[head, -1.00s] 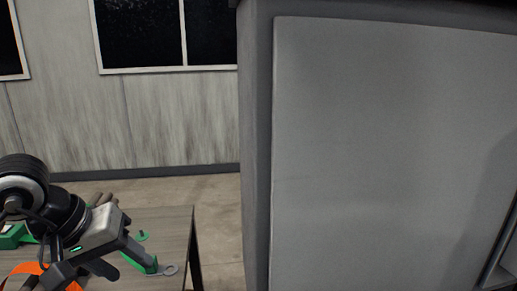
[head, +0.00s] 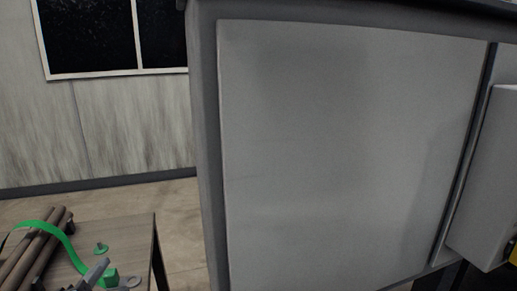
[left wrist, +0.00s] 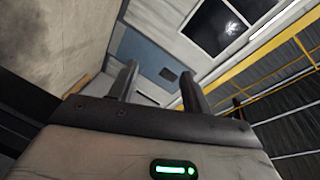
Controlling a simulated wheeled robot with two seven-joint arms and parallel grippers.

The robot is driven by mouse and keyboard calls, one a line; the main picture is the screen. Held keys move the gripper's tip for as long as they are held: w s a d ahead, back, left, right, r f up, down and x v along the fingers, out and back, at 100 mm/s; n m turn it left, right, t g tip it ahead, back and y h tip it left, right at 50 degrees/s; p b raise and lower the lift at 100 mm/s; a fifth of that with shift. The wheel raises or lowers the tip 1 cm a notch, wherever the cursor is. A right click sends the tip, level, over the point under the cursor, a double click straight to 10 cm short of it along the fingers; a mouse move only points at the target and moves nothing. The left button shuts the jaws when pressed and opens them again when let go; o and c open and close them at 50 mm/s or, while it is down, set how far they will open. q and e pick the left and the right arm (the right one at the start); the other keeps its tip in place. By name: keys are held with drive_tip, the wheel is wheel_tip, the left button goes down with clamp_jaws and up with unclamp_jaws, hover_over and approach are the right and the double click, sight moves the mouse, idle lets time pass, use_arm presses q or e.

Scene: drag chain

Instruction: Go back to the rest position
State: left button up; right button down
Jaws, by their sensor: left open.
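My left gripper (head: 95,272) shows only as a grey finger at the bottom left edge of the head view, over the small table. In the left wrist view the left gripper (left wrist: 160,72) has its two fingers spread apart with nothing between them. That view looks along the fingers towards a wall, a window and the roof. My right gripper is in neither view.
A large grey cabinet (head: 340,150) fills the middle. Bare floor (head: 180,215) lies between.

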use_arm(q)
drive_tip(key=s+d+f+n+g+h, duration=0.1)
drive_tip(key=s+d+f+n+g, duration=0.1)
drive_tip(key=s+f+n+g, duration=0.55)
drive_tip(key=s+d+f+n+g+h, duration=0.1)
drive_tip(key=s+d+f+n+g, duration=0.3)
drive_tip(key=s+f, duration=0.65)
drive_tip(key=w+d+f+m+t+h+b, duration=0.1)
drive_tip(key=w+d+f+t+h+b, duration=0.1)
drive_tip(key=w+d+f+t, duration=0.3)
drive_tip(key=shift+w+f+t+h, duration=0.4)
drive_tip(key=shift+w+h, duration=0.2)
drive_tip(key=shift+w, duration=0.2)
